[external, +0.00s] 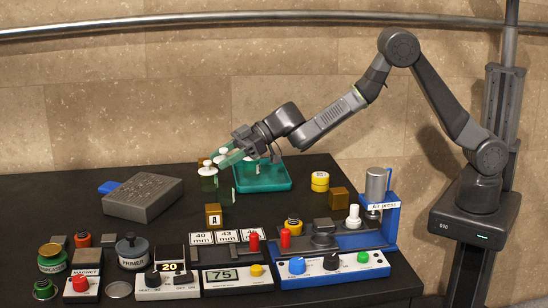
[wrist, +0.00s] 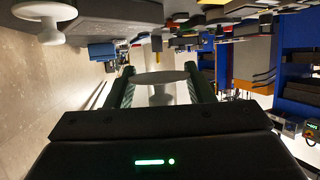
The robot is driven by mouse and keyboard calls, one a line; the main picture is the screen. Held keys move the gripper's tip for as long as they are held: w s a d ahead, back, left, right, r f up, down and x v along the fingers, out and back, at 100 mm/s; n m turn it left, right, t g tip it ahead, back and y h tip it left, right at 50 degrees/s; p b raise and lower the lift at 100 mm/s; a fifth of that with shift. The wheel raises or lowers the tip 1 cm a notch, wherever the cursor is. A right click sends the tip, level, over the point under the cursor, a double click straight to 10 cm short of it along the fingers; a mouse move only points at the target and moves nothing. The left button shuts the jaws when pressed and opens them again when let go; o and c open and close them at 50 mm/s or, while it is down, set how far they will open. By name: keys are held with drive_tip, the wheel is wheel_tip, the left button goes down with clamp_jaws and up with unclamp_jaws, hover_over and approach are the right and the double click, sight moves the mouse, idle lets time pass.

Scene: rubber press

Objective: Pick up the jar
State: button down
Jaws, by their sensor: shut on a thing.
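My gripper (external: 222,158) reaches down-left over the back of the black table, its green fingers on both sides of a white-lidded thing that looks like the jar. In the wrist view the fingers (wrist: 160,72) close around this jar (wrist: 160,78), whose round white disc and white stem show between them. Its lower part is hidden in the external view, so I cannot tell whether it touches the table.
The blue press (external: 375,222) stands at right, jars and control boxes along the front. Table room is free around the grey block.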

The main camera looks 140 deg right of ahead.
drive_tip(key=shift+r, duration=1.4)
drive_tip(key=shift+c, duration=2.2)
unclamp_jaws()
drive_tip(key=shift+s, duration=0.1)
drive_tip(key=v, duration=1.2)
drive_tip(key=shift+s+a+r, duration=0.15)
drive_tip(key=shift+s+r, duration=0.1)
drive_tip(key=shift+r, duration=0.05)
drive_tip(key=shift+s+a+r, duration=0.1)
drive_tip(key=shift+s+a, duration=0.1)
drive_tip(key=shift+s, duration=0.15)
drive_tip(key=shift+c, duration=0.8)
